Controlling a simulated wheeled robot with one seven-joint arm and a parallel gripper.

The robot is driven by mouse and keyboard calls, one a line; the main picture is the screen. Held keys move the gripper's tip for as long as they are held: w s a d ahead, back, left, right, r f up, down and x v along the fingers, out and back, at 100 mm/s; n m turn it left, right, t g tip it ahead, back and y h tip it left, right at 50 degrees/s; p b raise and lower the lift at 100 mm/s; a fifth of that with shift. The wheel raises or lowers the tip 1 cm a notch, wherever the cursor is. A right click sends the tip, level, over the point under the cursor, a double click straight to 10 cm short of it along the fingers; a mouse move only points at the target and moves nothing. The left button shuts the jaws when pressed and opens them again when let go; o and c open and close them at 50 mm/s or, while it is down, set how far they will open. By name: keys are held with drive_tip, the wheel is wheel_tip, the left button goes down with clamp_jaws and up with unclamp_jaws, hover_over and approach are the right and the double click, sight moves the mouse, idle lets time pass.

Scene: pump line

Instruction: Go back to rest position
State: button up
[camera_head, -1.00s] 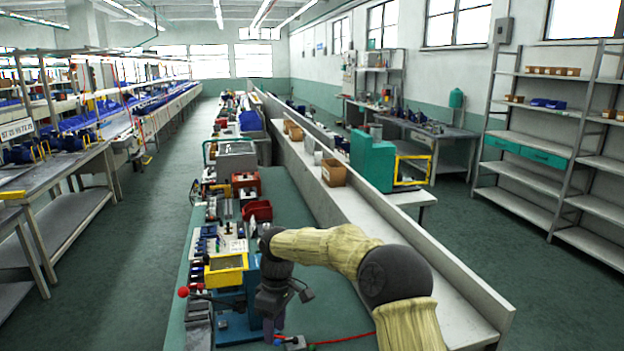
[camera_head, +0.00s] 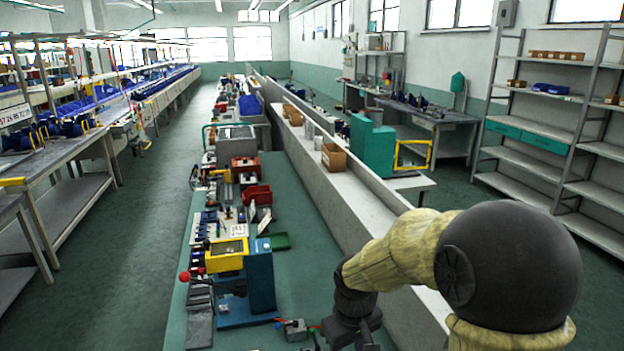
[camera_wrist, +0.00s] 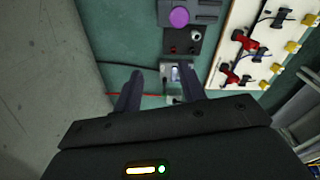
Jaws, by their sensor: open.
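My gripper (camera_wrist: 160,78) is open in the wrist camera, its two dark fingers apart with nothing held between them. It is above the green bench top. A small grey block with a switch (camera_wrist: 176,74) shows beyond and between the fingertips; the fingers do not appear to grip it. In the head camera my arm with its yellowish sleeve reaches in from the lower right, and the dark wrist is at the bottom edge. The fingers themselves are cut off there.
The blue and yellow press (camera_head: 259,275) with a red-knobbed lever stands left of my wrist. A small grey box (camera_head: 296,329) with a red cable lies near it. A long low wall (camera_head: 340,200) runs along the bench's right side. A purple button (camera_wrist: 180,17) shows in the wrist camera.

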drive_tip(key=s+d+m+t, duration=0.1)
drive_tip(key=s+d+m, duration=0.4)
drive_tip(key=s+d, duration=0.3)
drive_tip(key=shift+s+m+t, duration=0.3)
drive_tip(key=shift+s, duration=0.8)
